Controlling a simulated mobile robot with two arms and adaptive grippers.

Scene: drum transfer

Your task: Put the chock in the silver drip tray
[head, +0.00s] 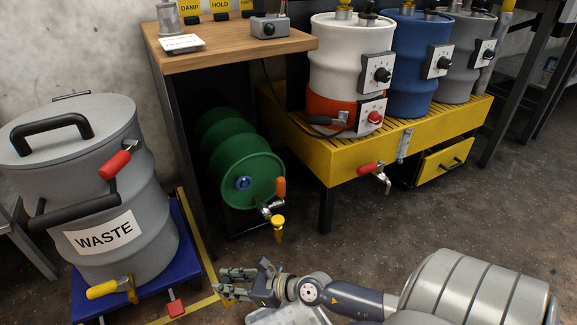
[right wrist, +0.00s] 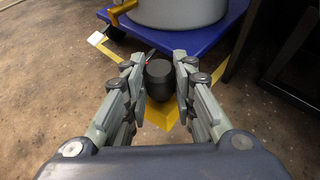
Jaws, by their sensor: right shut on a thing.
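My right gripper (head: 236,284) is low near the bottom of the head view, beside the blue base under the waste drum. In the right wrist view its fingers (right wrist: 158,85) are closed around a black rounded knob (right wrist: 158,78). A yellow part (right wrist: 160,113) shows below the knob; I take the two together for the chock, partly hidden by the fingers. I cannot pick out the silver drip tray for certain. A pale grey piece (head: 288,316) shows under my right forearm at the bottom edge, but I cannot tell what it is. My left gripper is not in view.
The grey waste drum (head: 95,180) stands on a blue base (head: 190,235) at left, with yellow floor tape beside it. A green drum (head: 245,175) lies under the wooden bench (head: 235,48). A yellow stand (head: 300,150) holds upright drums. Floor between is clear.

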